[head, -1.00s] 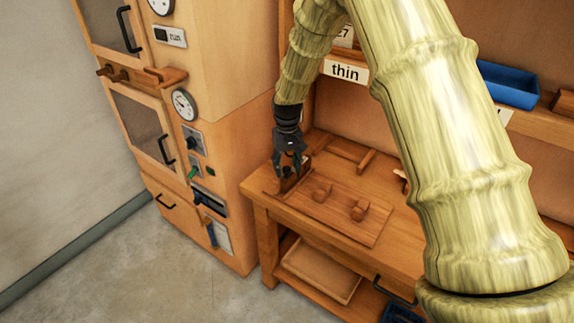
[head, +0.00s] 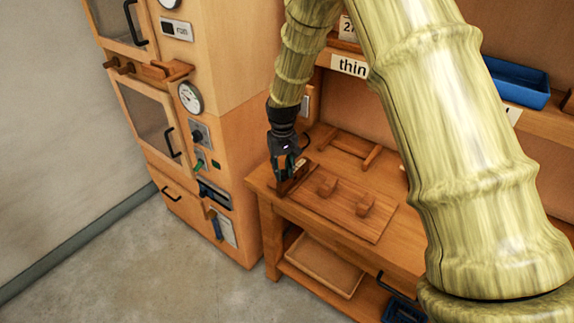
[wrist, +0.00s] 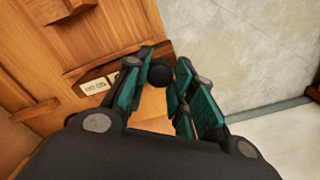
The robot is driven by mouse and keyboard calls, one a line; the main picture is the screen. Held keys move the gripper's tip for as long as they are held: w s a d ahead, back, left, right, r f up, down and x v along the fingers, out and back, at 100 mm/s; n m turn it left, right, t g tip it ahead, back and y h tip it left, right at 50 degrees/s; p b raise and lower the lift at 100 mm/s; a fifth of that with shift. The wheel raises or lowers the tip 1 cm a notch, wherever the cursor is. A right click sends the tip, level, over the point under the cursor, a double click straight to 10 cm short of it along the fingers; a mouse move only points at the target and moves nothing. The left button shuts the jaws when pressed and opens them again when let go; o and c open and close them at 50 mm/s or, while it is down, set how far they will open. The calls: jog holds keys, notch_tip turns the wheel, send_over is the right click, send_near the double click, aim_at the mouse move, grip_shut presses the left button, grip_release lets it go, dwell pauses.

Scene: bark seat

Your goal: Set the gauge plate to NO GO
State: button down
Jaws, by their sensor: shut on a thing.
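The gauge plate seems to be the small wooden piece at the left end of a wooden board (head: 345,212) on the bench; my gripper hides most of it. A pale label reading NO GO (wrist: 95,86) lies left of my fingers in the wrist view. Part of a second label beside it is covered by a finger. A round black knob (wrist: 160,72) sits between the fingertips. My gripper (head: 287,176) points down at that end of the board, and it also shows in the wrist view (wrist: 163,80), shut on the black knob.
A tall wooden cabinet (head: 230,150) with gauge and switches stands close on the left. A shallow tray (head: 325,262) sits below the bench top. A blue bin (head: 515,82) is on the shelf.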

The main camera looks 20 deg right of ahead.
jog(key=shift+s+a, duration=0.1)
jog(key=shift+s, duration=0.05)
jog(key=c, duration=1.2)
grip_release()
jog(key=shift+a, duration=0.1)
jog(key=shift+r, duration=0.3)
notch_tip(320, 180, up, 11)
jog(key=shift+r, duration=0.2)
